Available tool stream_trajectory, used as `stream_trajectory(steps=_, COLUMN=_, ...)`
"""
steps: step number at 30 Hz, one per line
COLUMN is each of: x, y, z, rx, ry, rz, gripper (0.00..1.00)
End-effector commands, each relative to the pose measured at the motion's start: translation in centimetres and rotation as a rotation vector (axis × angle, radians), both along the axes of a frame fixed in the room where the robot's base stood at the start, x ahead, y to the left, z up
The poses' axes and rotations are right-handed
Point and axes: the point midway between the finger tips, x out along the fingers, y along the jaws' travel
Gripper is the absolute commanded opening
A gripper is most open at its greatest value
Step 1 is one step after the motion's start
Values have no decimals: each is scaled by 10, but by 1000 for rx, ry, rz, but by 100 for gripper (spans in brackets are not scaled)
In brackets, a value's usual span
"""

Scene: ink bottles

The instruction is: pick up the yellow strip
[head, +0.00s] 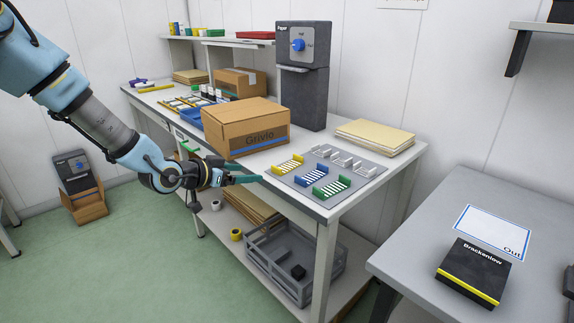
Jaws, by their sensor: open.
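The yellow strip (287,164) lies on a grey mat (338,154) near the front of the workbench. It looks like a short yellow piece with a row of white parts along it. A similar blue strip (311,175) and green strip (332,188) lie in a row to its right. My gripper (245,175) is open and empty, with teal fingers, at the bench's front edge. It is to the left of the yellow strip and apart from it. Nothing hides the strip.
A cardboard box (246,126) stands behind my gripper, left of the mat. A dark dispenser (303,75) stands behind the mat, with a folder stack (375,137) to the right. White pieces (345,158) lie at the mat's back. A grey crate (296,258) is on the lower shelf.

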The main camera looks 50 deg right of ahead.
Motion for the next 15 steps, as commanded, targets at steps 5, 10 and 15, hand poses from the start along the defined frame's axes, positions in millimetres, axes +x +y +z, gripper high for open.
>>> stream_trajectory(steps=5, x=-4, y=-27, z=-5, rx=-20, ry=1, rz=-12, gripper=90)
stream_trajectory(steps=10, x=-2, y=-48, z=-14, rx=-18, ry=1, rz=-10, gripper=90)
stream_trajectory(steps=15, x=-1, y=-58, z=-18, rx=-17, ry=0, rz=-9, gripper=90)
